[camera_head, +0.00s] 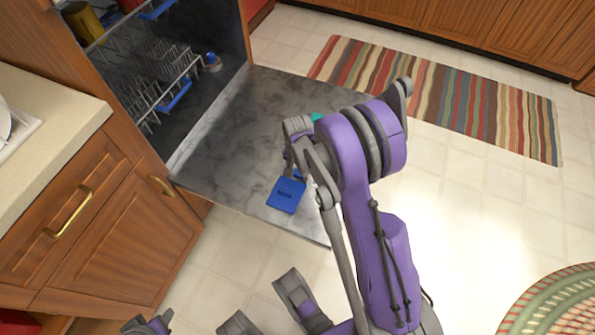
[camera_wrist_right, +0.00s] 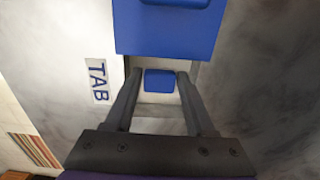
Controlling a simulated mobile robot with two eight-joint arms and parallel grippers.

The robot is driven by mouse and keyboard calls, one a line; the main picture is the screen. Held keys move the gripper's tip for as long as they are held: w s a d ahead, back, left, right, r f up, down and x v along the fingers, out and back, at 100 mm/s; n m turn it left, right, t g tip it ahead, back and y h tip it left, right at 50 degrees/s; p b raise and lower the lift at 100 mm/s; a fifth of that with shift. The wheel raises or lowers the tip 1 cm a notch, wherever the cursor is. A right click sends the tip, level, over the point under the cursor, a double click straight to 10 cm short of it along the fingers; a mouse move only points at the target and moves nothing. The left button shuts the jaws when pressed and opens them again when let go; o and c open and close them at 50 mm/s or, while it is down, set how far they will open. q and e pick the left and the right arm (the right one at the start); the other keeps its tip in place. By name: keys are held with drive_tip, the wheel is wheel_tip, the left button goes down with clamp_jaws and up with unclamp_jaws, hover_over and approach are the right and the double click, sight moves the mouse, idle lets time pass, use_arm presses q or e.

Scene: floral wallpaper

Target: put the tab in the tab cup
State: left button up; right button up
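My right gripper (camera_head: 291,172) is low over the open dishwasher door, at the tab cup. In the right wrist view its two fingertips (camera_wrist_right: 161,75) flank the small blue tab (camera_wrist_right: 160,84), with no clear gap on either side. Behind and below the tab is the pale recess of the tab cup (camera_wrist_right: 158,111), beside a "TAB" label. How deep the tab sits in it I cannot tell. The cup's blue lid (camera_head: 286,194) stands open; it also fills the top of the right wrist view (camera_wrist_right: 170,38). The tab is hidden in the head view.
The dishwasher door (camera_head: 225,140) lies folded down, with wire racks (camera_head: 150,85) above its hinge side. A wooden counter (camera_head: 50,110) stands to the left. A striped rug (camera_head: 440,95) and bare tile floor lie to the right.

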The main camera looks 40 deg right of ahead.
sight(298, 174)
drive_tip(key=shift+r, duration=0.15)
drive_tip(key=shift+r, duration=0.3)
wheel_tip(298, 174, up, 11)
drive_tip(key=p, duration=0.3)
drive_tip(key=s+a+r+n+t, duration=0.2)
drive_tip(key=s+a+r+n, duration=0.3)
drive_tip(key=s+a, duration=0.3)
drive_tip(key=s+a+r+n+t, duration=0.2)
drive_tip(key=s+a+r+n, duration=0.2)
drive_tip(key=s+a+n, duration=0.3)
drive_tip(key=shift+s+a+r+n+t, duration=0.3)
drive_tip(key=shift+s+a+r, duration=0.05)
drive_tip(key=shift+s, duration=0.9)
